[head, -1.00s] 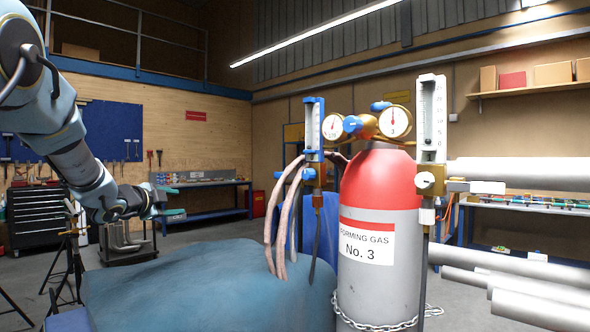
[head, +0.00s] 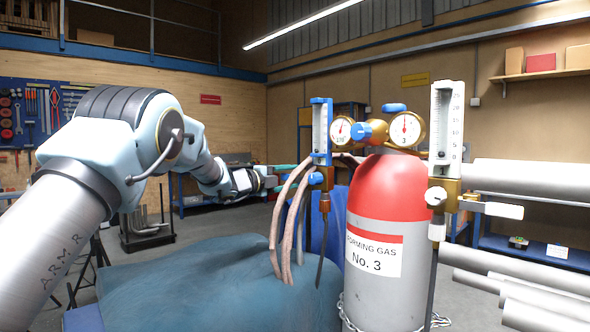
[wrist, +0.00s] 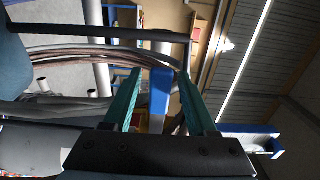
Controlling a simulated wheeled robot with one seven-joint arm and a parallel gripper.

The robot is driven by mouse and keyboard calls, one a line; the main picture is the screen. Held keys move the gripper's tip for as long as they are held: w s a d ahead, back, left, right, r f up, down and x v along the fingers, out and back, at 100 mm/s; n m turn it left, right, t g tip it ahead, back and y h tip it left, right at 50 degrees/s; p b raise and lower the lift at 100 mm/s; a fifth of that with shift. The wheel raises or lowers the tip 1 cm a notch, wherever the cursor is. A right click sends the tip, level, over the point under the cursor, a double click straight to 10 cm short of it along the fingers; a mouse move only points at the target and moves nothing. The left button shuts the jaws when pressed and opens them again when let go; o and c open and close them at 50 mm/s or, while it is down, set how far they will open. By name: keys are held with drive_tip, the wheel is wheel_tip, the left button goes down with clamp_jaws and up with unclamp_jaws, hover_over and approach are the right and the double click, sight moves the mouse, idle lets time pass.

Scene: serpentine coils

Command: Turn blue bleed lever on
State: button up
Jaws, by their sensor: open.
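A flowmeter with a blue frame (head: 321,130) stands left of the red-topped gas cylinder (head: 385,220). A small blue handle (head: 317,179) sits at its lower end, on a brass fitting; I take it for the bleed lever, but its exact setting is too small to tell. My gripper (head: 290,178) is open, its teal fingers just left of this handle. In the wrist view, a blue piece (wrist: 160,92) shows between the teal fingers of my gripper (wrist: 160,72). I cannot tell whether it is the handle or whether the fingers touch it.
Pinkish-brown hoses (head: 278,220) rise close to the gripper. The regulator has gauges (head: 405,130) and blue knobs (head: 361,132). A second, white flowmeter (head: 446,125) and thick grey pipes (head: 530,173) stand at the right. A blue covered mound (head: 190,285) lies below my arm.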

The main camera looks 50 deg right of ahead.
drive_tip(key=shift+d, duration=0.9)
clamp_jaws()
idle(0.9)
